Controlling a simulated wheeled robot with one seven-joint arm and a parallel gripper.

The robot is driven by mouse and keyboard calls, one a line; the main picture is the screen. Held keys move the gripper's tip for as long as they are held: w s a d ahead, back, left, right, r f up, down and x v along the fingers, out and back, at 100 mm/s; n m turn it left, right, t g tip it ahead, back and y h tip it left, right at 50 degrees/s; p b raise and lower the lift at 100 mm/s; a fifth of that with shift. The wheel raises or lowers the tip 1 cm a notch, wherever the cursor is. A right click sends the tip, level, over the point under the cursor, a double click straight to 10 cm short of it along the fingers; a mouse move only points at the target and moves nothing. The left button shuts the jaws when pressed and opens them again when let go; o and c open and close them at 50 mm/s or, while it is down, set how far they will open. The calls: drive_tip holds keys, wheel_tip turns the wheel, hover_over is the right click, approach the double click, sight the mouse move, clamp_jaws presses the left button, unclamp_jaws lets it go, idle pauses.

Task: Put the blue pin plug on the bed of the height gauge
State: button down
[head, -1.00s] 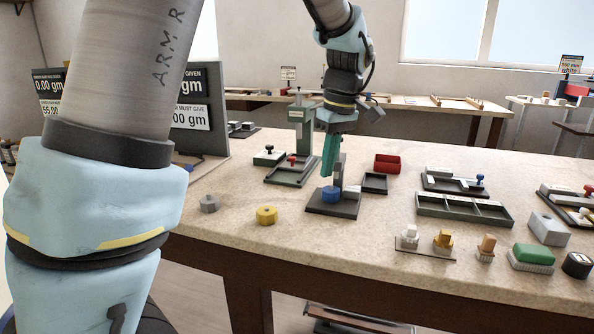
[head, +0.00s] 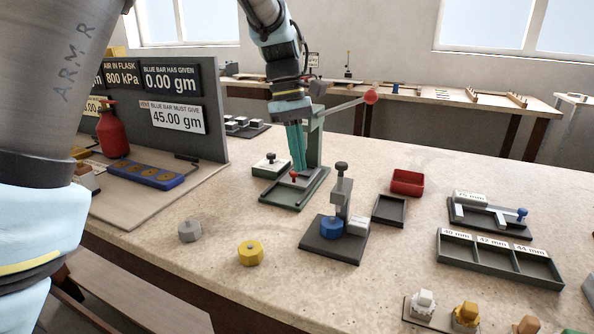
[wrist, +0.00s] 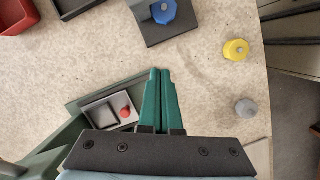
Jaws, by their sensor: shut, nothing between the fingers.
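The blue pin plug (head: 331,227) sits on the dark bed of the height gauge (head: 347,252), beside its grey post and a light block. In the wrist view the blue plug (wrist: 163,11) lies on the dark bed (wrist: 182,28) at the top edge. My gripper (head: 299,171) is shut and empty, teal fingers together and pointing down. It is apart from the plug, behind and left of it in the head view, by the green stand with a red handle. In the wrist view the closed fingertips (wrist: 160,72) point towards the plug.
A yellow plug (head: 250,253) and a grey plug (head: 190,231) stand on the bare left front of the table. The green stand (head: 314,145) is close to my fingers. A red bin (head: 407,182) and a dark tray (head: 389,211) lie right of the gauge.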

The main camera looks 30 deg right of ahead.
sight(332, 227)
drive_tip(key=p+x, duration=0.1)
drive_tip(key=x, duration=0.7)
drive_tip(key=shift+s+f, duration=0.1)
drive_tip(key=shift+f, duration=0.1)
drive_tip(key=s+p, duration=0.1)
drive_tip(key=s, duration=0.1)
drive_tip(key=shift+s+d, duration=0.15)
drive_tip(key=shift+s, duration=0.15)
drive_tip(key=shift+s+f, duration=0.15)
drive_tip(key=shift+s, duration=0.6)
drive_tip(key=shift+s+d+p, duration=0.15)
drive_tip(key=shift+s+p, duration=0.6)
